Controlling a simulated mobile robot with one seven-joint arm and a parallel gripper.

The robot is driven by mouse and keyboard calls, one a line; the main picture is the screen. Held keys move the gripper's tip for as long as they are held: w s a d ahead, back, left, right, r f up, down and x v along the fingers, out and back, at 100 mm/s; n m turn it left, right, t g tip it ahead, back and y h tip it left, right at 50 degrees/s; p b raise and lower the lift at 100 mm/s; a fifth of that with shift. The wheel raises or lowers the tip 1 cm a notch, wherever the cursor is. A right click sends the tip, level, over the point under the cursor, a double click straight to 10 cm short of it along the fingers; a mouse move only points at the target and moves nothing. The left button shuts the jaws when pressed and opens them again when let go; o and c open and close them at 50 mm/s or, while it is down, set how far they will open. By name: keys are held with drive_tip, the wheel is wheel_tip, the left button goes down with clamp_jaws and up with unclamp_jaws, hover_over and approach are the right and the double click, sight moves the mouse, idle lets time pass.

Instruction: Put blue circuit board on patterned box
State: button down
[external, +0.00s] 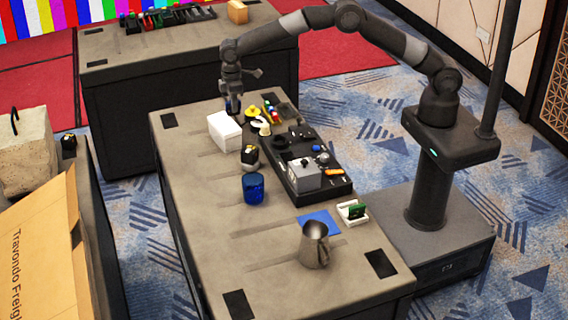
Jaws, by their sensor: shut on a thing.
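My gripper (233,108) is at the far left part of the near table, pointing down just above and behind a white box (225,133). It is shut on a small dark blue thing, which fits the blue circuit board (229,104); it is mostly hidden by the fingers. I cannot tell whether the held thing touches the white box. No pattern shows clearly on the white box at this size, so I cannot tell if it is the patterned box. A flat blue square (320,223) lies near the front of the table.
A black tray (309,189) with several small parts stands right of the white box. A blue cup (253,187), a metal pitcher (314,246) and a white holder with a green board (353,211) stand nearer. The table's left front is clear.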

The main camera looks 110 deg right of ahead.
sight(234, 114)
drive_tip(key=shift+w+f, duration=0.1)
drive_tip(key=shift+f, duration=2)
drive_tip(key=shift+f, duration=0.15)
drive_tip(key=c, duration=1.4)
unclamp_jaws()
